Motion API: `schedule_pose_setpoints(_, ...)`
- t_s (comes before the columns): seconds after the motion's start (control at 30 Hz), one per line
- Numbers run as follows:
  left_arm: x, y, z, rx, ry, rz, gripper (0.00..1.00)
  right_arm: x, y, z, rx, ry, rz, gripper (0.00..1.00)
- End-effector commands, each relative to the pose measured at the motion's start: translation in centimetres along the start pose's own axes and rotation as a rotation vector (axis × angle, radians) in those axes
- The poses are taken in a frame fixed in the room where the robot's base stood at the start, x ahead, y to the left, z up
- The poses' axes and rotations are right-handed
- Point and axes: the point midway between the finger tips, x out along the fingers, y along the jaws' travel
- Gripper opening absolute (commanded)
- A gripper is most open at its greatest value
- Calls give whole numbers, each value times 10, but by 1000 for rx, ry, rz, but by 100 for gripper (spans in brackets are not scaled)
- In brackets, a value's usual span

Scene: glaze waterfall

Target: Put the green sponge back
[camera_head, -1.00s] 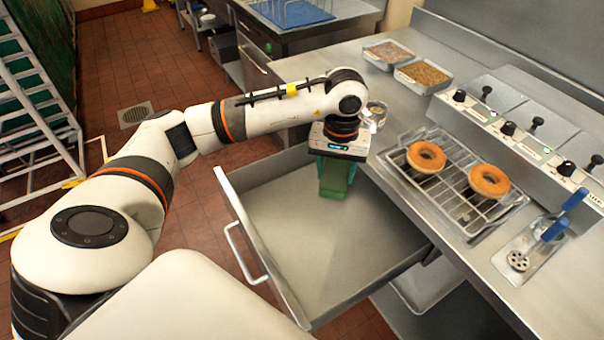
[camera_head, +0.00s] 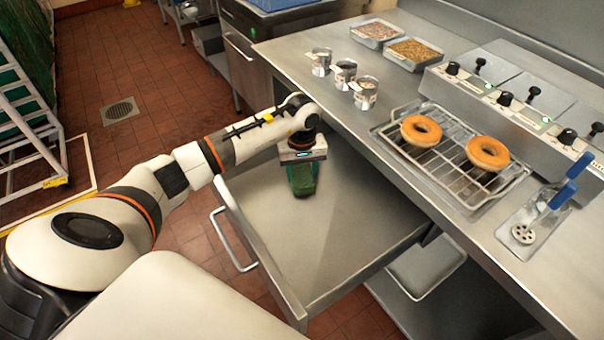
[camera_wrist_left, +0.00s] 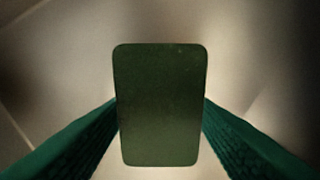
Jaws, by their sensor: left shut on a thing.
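The green sponge (camera_wrist_left: 160,105) fills the middle of the left wrist view, between the two green fingers of my left gripper. My left gripper (camera_head: 302,180) is shut on the sponge and points down inside the open drawer (camera_head: 345,235). In the head view the sponge (camera_head: 303,187) shows at the fingertips, near the drawer's back left part. I cannot tell whether it touches the drawer floor. My right gripper is not in view.
The drawer stands pulled out, with a handle (camera_head: 232,240) on its front. On the counter above are several metal cups (camera_head: 344,73), a rack (camera_head: 455,160) with two donuts, and two trays of toppings (camera_head: 414,55). A lower tray (camera_head: 425,265) sits right of the drawer.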

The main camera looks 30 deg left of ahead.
Motion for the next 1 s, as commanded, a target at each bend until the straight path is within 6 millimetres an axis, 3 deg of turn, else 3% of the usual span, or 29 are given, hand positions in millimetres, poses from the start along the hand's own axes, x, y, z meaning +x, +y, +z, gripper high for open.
schedule_pose_setpoints(0.1, 14, 0, -1, 1, 2, 1, 30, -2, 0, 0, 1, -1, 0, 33)
schedule_pose_setpoints(0.47, 19, 0, 0, 2, -1, -1, 30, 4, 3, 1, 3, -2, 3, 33)
schedule_pose_setpoints(0.5, 18, 0, 0, 2, 0, -1, 54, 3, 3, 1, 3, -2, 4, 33)
schedule_pose_setpoints(0.6, 17, 0, 0, 2, 0, -1, 71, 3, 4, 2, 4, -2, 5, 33)
schedule_pose_setpoints(1.0, 11, 0, -1, 2, 1, 0, 73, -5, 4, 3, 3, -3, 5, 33)
